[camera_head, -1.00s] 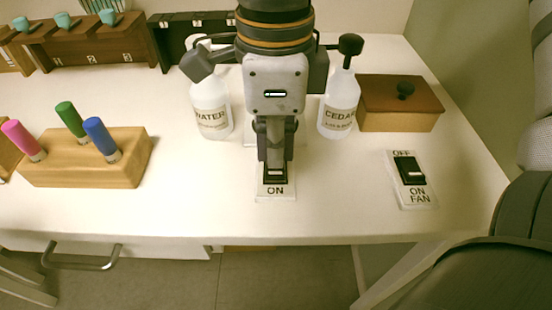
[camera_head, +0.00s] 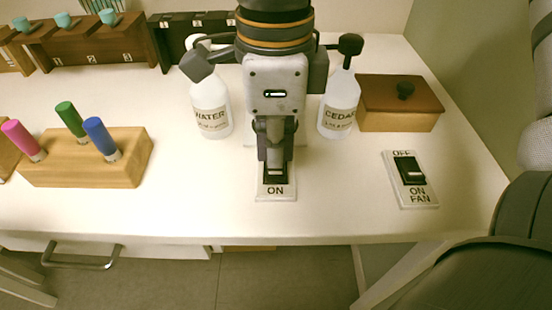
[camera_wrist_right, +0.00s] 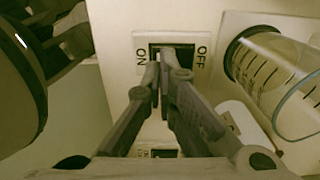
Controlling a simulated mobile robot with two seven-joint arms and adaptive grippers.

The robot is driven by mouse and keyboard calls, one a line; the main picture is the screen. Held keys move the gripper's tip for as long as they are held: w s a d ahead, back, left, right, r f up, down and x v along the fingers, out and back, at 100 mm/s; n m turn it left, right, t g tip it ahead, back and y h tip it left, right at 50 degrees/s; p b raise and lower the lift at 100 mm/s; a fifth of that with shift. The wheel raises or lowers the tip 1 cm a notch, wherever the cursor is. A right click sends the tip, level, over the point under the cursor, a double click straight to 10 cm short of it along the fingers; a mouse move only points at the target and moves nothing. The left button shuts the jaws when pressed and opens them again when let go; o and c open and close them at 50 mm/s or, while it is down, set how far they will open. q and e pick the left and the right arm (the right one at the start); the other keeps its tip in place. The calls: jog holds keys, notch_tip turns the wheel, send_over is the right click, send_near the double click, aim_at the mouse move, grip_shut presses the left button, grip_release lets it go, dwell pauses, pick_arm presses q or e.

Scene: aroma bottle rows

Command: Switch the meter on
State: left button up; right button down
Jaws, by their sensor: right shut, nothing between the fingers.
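A white switch plate (camera_head: 277,193) with a black rocker lies on the table, its ON label toward the near edge. My right gripper (camera_head: 273,158) is shut and empty, pointing down over this plate, with its fingertips at the rocker. The right wrist view shows the fingertips (camera_wrist_right: 168,62) at the black rocker, between ON and OFF on the plate (camera_wrist_right: 200,68). They hide part of the rocker, so contact and its exact tilt are unclear. The plate's far end and whatever stands behind it are hidden by my gripper in the head view. My left gripper is not in view.
A WATER bottle (camera_head: 211,108) and a CEDAR bottle (camera_head: 339,105) stand close on either side of my right gripper. A FAN switch (camera_head: 412,182) and wooden box (camera_head: 398,107) are to the right. A block (camera_head: 83,172) with coloured pegs is left. A graduated clear vessel (camera_wrist_right: 280,80) is nearby.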

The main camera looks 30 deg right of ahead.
aim_at(275, 173)
jog(key=shift+f, duration=1.15)
dwell(0.4)
jog(key=shift+r, duration=3.5)
